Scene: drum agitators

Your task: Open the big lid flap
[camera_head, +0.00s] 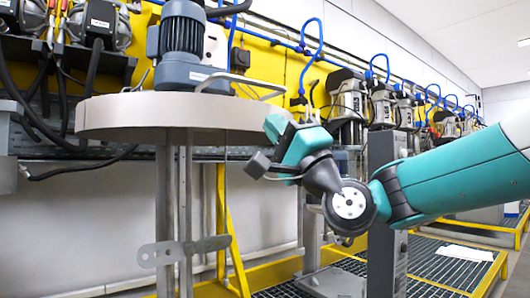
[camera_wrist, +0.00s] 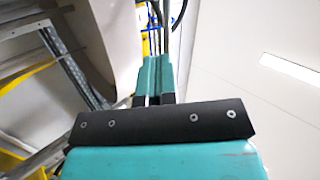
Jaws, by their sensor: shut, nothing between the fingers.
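A large round beige lid (camera_head: 120,112) sits on metal posts at the left, with a grey-blue motor (camera_head: 183,45) on top. A thin metal handle (camera_head: 242,79) stands up on the lid's right part. I cannot make out the flap's own edges. My gripper (camera_head: 275,122) is at the right rim of the lid, its teal fingers pointing up and left. I cannot tell whether it touches the rim. In the wrist view the fingers (camera_wrist: 158,62) are together and empty, and a pale curved surface, likely the lid (camera_wrist: 108,40), lies to their left.
Yellow rails (camera_head: 232,240) and metal posts (camera_head: 174,210) stand under the lid. A grey control column (camera_head: 386,215) is behind my arm. More motors and blue hoses line the back wall. Metal grating (camera_head: 430,262) lies at the lower right.

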